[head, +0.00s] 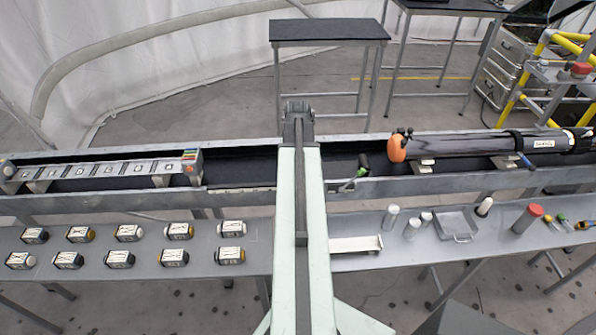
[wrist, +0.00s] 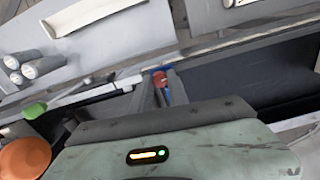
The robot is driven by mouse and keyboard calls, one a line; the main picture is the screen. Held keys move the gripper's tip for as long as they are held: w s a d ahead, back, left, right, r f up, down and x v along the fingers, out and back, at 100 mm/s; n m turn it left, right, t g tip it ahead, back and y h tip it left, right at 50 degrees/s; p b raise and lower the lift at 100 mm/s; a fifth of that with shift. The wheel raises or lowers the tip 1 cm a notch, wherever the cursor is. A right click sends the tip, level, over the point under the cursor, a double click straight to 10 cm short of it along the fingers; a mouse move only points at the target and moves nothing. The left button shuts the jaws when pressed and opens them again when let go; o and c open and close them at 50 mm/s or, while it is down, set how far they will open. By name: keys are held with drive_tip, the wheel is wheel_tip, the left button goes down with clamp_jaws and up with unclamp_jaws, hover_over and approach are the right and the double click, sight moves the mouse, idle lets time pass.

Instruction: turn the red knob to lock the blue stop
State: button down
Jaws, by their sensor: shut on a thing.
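The red knob (wrist: 159,79) shows in the middle of the wrist view, between the two grey fingers of my gripper (wrist: 160,88). The fingers are shut on it. In the head view my arm covers the knob, the stop and my gripper.
A long metal trough (head: 350,188) crosses the head view. At right it holds a dark tube (head: 470,143) with an orange end (head: 397,148); a green-handled part (head: 363,162) stands nearby. The front bench (head: 290,240) carries several labelled blocks, cylinders and a tray (head: 457,222).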

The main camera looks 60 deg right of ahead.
drive_tip(key=c, duration=1.3)
unclamp_jaws()
wheel_tip(320, 180, up, 8)
drive_tip(key=p, duration=0.8)
drive_tip(key=shift+f, duration=0.15)
